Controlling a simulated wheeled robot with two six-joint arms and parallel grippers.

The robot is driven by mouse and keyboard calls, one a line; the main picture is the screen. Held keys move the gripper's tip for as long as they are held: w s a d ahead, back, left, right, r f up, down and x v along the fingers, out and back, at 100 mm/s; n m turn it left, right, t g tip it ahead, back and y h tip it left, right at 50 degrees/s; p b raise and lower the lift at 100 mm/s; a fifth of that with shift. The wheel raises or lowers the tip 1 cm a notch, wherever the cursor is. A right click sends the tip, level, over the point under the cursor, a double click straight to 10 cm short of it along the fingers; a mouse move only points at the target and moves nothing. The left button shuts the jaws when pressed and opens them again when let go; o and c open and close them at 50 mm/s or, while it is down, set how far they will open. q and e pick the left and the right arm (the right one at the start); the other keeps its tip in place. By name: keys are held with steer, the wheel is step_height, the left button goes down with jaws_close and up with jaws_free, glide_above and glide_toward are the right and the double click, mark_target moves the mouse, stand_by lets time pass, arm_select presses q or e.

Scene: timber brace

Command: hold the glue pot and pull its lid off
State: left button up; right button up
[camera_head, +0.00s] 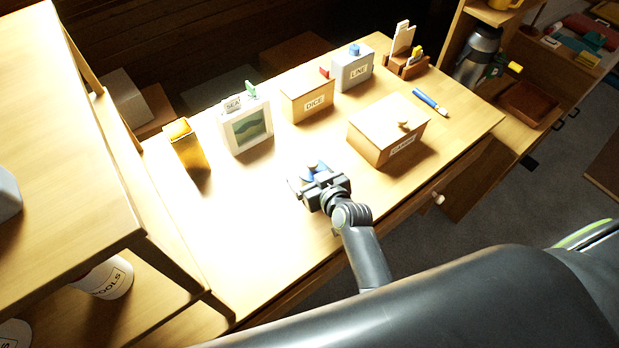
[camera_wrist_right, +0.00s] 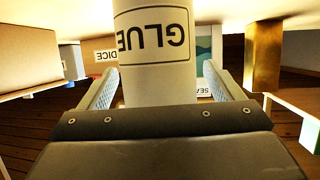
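The glue pot (camera_wrist_right: 155,75) is a pale cylinder with a GLUE label, which reads upside down in the right wrist view. It stands between the two fingers of my right gripper (camera_wrist_right: 160,88). Narrow gaps seem to show beside the pot, so the fingers look open around it. In the head view my right gripper (camera_head: 318,185) is at the pot near the middle of the table, and blue parts, seemingly the lid (camera_head: 316,168), show there. Most of the pot is hidden by the gripper in that view. My left gripper is not in view.
A blue marker (camera_head: 430,102) lies at right. Free table lies left of the gripper.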

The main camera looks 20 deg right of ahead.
mark_target(312, 162)
steer(key=shift+s+d+r, duration=0.1)
steer(key=shift+s+r, duration=0.05)
steer(key=shift+s, duration=0.1)
steer(key=c, duration=0.7)
steer(key=shift+w, duration=0.1)
steer(key=shift+c, duration=2.7)
steer(key=shift+r, duration=0.4)
step_height(312, 162, up, 9)
steer(key=shift+r, duration=0.1)
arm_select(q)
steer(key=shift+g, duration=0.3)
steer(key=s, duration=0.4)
